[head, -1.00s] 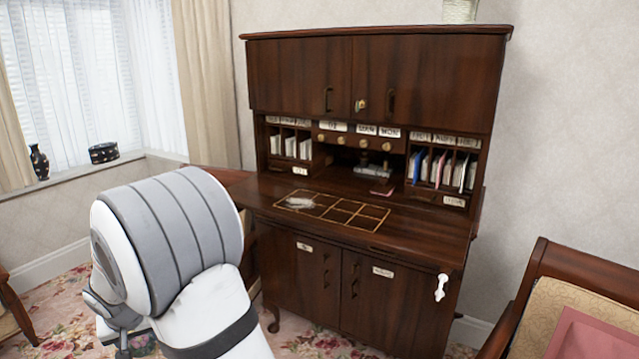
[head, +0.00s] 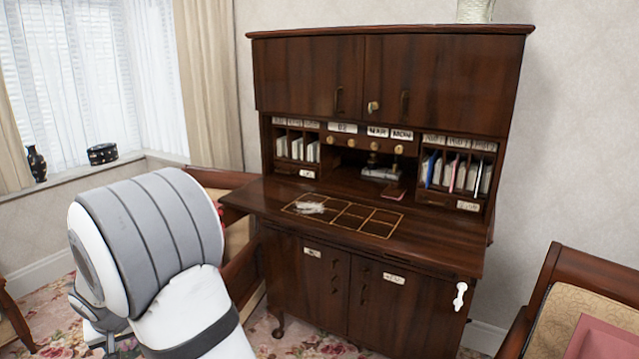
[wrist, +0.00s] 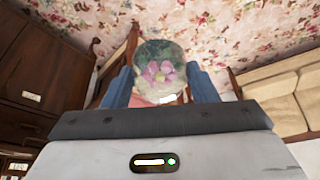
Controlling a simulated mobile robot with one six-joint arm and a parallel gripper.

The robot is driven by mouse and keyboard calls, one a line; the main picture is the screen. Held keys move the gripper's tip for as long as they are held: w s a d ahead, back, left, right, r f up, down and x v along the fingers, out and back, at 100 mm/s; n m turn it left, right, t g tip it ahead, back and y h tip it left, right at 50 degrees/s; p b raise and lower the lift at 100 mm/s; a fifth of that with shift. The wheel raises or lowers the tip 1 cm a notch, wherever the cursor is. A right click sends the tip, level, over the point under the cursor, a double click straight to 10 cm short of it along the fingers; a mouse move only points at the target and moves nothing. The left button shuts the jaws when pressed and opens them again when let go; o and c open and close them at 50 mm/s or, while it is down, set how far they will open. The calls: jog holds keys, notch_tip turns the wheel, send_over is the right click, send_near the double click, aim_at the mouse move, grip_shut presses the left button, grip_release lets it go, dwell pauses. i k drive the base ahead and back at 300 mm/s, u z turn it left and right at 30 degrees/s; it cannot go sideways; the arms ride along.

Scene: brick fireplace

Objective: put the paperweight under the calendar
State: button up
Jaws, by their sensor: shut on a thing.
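The paperweight (wrist: 159,72) is a round, clear piece with a pink flower and green leaves inside. In the wrist view it sits between the blue fingers of my gripper (wrist: 160,88), which is shut on it. In the head view my arm is at the lower left, away from the desk, and mostly hides the gripper. The calendar (head: 376,131) is a row of white cards reading a number, MAR and MON, on the front of the desk's hutch. Below it are round knobs, a dark open nook and the desktop.
The dark wooden desk (head: 440,255) has a gold-lined grid with a pale feathery item (head: 311,207) on its left. A grey metal object (head: 380,174) stands in the nook. Letter slots flank it. A chair (head: 585,310) stands right, another behind my arm.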

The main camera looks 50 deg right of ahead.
aim_at(338, 189)
jog(key=i, duration=1.25)
